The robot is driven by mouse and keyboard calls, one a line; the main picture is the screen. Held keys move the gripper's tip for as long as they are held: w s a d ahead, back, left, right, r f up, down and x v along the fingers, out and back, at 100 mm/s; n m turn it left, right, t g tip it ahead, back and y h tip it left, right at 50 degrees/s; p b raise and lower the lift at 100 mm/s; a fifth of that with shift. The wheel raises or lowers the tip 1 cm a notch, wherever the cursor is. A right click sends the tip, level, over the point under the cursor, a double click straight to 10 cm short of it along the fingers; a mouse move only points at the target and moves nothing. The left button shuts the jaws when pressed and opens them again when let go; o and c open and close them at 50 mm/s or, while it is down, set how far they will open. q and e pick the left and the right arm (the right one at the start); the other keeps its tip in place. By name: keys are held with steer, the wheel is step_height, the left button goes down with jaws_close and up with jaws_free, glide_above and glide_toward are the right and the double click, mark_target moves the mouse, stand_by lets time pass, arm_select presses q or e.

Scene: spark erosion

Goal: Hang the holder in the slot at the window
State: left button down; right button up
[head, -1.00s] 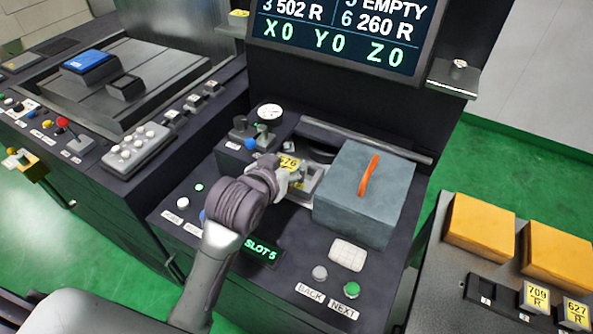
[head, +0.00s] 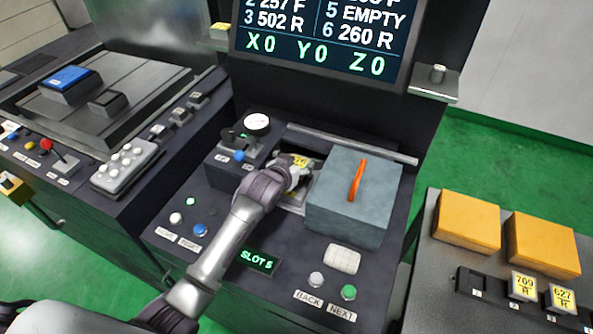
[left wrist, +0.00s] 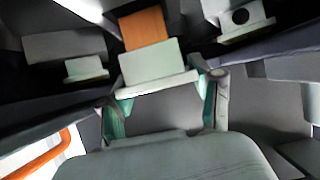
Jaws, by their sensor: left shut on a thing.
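My left gripper (head: 297,172) is shut on the holder (head: 300,161), which has a yellow label, at the dark window opening (head: 293,209) in the machine's top. The gripper hides much of the holder in the head view. In the left wrist view the left gripper (left wrist: 163,90) has its fingers at both sides of the holder's pale plate (left wrist: 155,80). An orange block (left wrist: 145,30) shows beyond the plate. I cannot tell whether the holder is seated in the slot. The small display (head: 258,261) reads SLOT 5. My right gripper is not in view.
A grey box-like cover (head: 340,220) with an orange handle (head: 357,181) stands right beside the opening. Similar pale pieces (left wrist: 85,67) flank the holder in the wrist view. A side table (head: 450,270) bears orange blocks and labelled holders.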

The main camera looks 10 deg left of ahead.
arm_select(q)
steer(key=shift+f, duration=1.4)
steer(key=shift+f, duration=0.1)
steer(key=shift+c, duration=1.1)
jaws_free()
steer(key=shift+s+f, duration=0.1)
steer(key=shift+f, duration=0.05)
steer(key=shift+r, duration=0.2)
steer(key=v, duration=1.2)
steer(key=shift+b, duration=0.35)
